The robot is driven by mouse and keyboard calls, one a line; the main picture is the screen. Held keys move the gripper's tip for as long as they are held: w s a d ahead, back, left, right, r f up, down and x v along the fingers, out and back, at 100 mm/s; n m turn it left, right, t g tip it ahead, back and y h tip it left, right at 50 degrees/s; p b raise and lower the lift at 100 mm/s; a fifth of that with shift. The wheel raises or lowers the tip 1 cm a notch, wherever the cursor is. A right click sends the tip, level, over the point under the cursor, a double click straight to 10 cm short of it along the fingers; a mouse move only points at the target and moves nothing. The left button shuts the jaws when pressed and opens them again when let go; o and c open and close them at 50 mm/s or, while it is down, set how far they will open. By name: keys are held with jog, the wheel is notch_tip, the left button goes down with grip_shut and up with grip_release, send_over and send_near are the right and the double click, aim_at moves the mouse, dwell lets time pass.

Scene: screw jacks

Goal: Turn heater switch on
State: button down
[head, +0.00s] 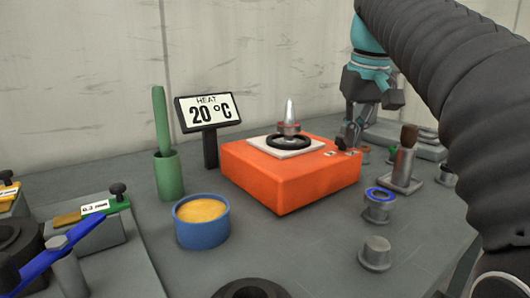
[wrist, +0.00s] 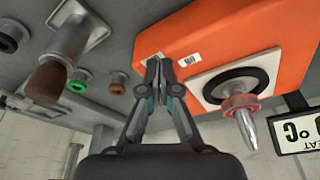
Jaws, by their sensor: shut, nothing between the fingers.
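The heater is an orange box (head: 290,182) with a white plate and black ring on top; it also shows upside down in the wrist view (wrist: 222,35). A pointed metal piece with a red collar (head: 289,118) stands on the ring. Small white labels (head: 330,153) mark the heater's right top edge. My gripper (head: 349,133) is shut and empty at that edge, by the labels. In the wrist view its fingertips (wrist: 157,66) overlap the heater's edge. The switch is not clearly seen; the fingers may hide it. I cannot tell whether they touch it. The display (head: 208,111) reads HEAT 20 °C.
A blue bowl with yellow contents (head: 202,225) and a green holder (head: 169,177) stand left of the heater. A brown-handled tool (head: 404,158), a blue-ringed part (head: 378,205) and a grey knob (head: 375,253) stand to the right. The table front is partly clear.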

jog(key=shift+a+r+p, duration=0.1)
jog(key=shift+a+p, duration=0.25)
jog(key=shift+p, duration=0.1)
jog(key=shift+a, duration=0.5)
dwell(0.3)
jog(key=shift+s+a, duration=0.1)
jog(key=shift+s, duration=0.25)
jog(key=shift+w+v, duration=0.25)
jog(key=shift+v, duration=0.7)
jog(key=shift+w+v, duration=0.2)
jog(key=shift+v, duration=0.75)
jog(key=shift+w+v, duration=0.25)
jog(key=shift+v, duration=0.7)
jog(key=shift+r, duration=0.2)
jog(key=shift+w+d+f+b, duration=0.15)
jog(key=shift+d+f+b, duration=0.3)
jog(key=shift+f, duration=0.55)
jog(key=shift+w+d+f+b, duration=0.15)
jog(key=shift+d+f+b, duration=0.25)
jog(key=shift+f, duration=0.65)
jog(key=shift+w+d+f+b, duration=0.15)
jog(key=shift+d+f+b, duration=0.3)
jog(key=shift+f, duration=0.55)
jog(key=shift+s+a+r+p, duration=0.1)
jog(key=shift+s+a+p, duration=0.1)
jog(key=shift+a+p, duration=0.85)
